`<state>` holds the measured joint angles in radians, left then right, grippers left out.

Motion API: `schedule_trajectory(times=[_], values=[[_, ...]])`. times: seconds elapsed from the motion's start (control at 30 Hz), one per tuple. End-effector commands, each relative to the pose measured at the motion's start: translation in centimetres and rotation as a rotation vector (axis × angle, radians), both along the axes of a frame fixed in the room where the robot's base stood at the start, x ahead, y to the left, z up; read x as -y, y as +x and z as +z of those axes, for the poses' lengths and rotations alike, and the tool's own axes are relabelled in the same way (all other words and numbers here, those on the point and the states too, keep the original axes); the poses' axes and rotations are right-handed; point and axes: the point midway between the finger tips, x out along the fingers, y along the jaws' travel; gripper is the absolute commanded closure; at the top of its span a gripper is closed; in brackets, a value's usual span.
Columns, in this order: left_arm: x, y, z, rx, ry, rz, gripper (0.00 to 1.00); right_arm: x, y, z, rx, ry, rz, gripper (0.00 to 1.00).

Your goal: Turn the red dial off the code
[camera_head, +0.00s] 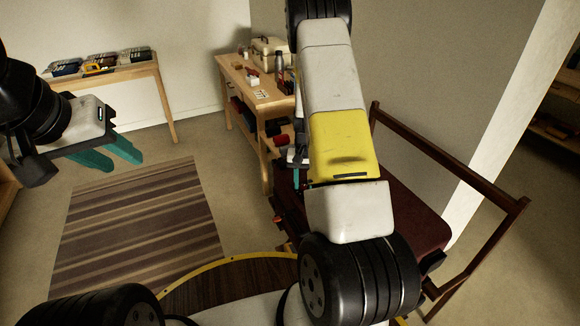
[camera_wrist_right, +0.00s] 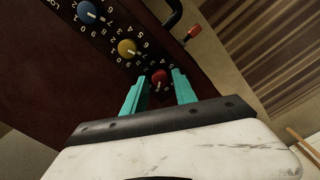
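The dark red suitcase (camera_head: 418,208) stands at the right in the head view, partly hidden by my right arm. In the right wrist view its panel (camera_wrist_right: 45,75) carries a blue dial (camera_wrist_right: 86,11), a yellow dial (camera_wrist_right: 127,47) and the red dial (camera_wrist_right: 159,77), each ringed by white numbers. My right gripper (camera_wrist_right: 160,82) is open, with its teal fingertips on either side of the red dial. Whether they touch it, I cannot tell. In the head view the right gripper (camera_head: 297,172) is mostly hidden. My left gripper (camera_head: 122,160) is open and empty over the floor at the left.
A red-tipped lever (camera_wrist_right: 193,33) and a black handle (camera_wrist_right: 173,13) are on the suitcase near the dials. A wooden rack (camera_head: 450,160) stands behind it. A workbench (camera_head: 240,80) with tools is beyond. A striped rug (camera_head: 140,230) lies on clear floor at the left.

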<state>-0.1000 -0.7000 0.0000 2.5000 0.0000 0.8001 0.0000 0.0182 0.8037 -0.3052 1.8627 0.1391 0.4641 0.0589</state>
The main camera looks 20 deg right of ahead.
Motion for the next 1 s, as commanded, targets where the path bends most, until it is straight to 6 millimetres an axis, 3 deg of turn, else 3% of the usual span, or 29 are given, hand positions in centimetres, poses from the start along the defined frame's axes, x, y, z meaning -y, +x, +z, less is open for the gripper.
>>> schedule_trajectory(times=[0.37, 0.8, 1.0], values=[[0.0, 0.0, 0.0, 0.000, 0.000, 0.000, 0.64, 0.0, 0.0, 0.2, 0.000, 0.000, 0.001, 0.56], [0.0, 0.0, 0.0, 0.000, 0.000, 0.000, 0.64, 0.0, 0.0, 6.6, 0.002, 0.000, 0.001, 0.56], [0.0, 0.0, 0.0, 0.000, 0.000, 0.000, 0.64, 0.0, 0.0, 7.8, -0.001, 0.000, 0.001, 0.56]])
